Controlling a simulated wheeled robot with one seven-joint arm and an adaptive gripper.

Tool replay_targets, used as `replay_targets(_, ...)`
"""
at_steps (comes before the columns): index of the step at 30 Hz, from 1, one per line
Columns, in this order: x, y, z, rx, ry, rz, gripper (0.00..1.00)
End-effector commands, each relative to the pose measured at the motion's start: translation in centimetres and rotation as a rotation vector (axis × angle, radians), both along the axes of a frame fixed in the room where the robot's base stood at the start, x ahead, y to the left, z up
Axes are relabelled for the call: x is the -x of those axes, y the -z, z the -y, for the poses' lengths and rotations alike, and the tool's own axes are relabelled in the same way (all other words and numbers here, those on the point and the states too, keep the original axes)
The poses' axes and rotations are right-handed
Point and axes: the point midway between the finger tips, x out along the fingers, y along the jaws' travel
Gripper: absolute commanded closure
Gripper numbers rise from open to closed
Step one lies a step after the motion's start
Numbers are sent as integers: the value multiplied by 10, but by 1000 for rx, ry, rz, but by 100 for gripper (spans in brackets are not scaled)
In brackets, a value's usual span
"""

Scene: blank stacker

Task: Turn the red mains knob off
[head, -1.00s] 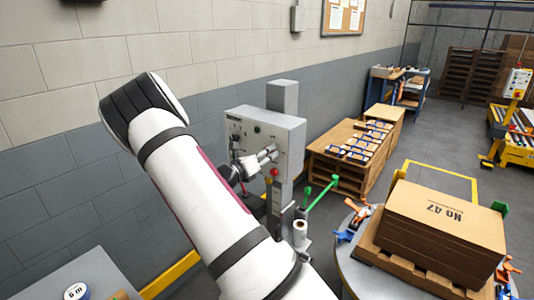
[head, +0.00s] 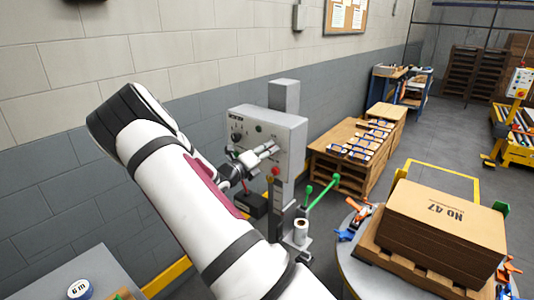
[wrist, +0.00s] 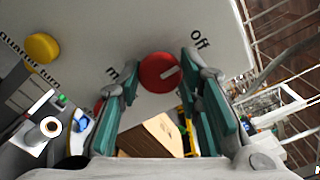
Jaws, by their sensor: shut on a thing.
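The red mains knob (wrist: 159,72) shows in the wrist view on a light grey panel (wrist: 130,25). Its pale pointer mark slants toward the printed word "off" at the upper right. My gripper (wrist: 160,78) has its teal-padded fingers on either side of the knob and is shut on it. In the head view my gripper (head: 262,152) is at the front of the grey control box (head: 290,135). The knob is hidden there by my gripper.
A yellow knob (wrist: 42,48) sits on the same panel. A red round part (head: 275,171) is at the box's lower edge. Green-tipped levers (head: 322,193) and a white roll (head: 300,228) stand below. Stacked boards (head: 440,220) are at the right.

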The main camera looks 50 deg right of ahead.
Motion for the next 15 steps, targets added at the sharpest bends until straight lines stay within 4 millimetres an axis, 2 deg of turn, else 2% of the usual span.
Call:
replay_targets(10, 0, 0, 0, 0, -1, -6, 96)
replay_targets(11, 0, 0, 0, 0, -1, -6, 66)
replay_targets(13, 0, 0, 0, 0, -1, -5, 50)
replay_targets(15, 0, 0, 0, 0, -1, -5, 47)
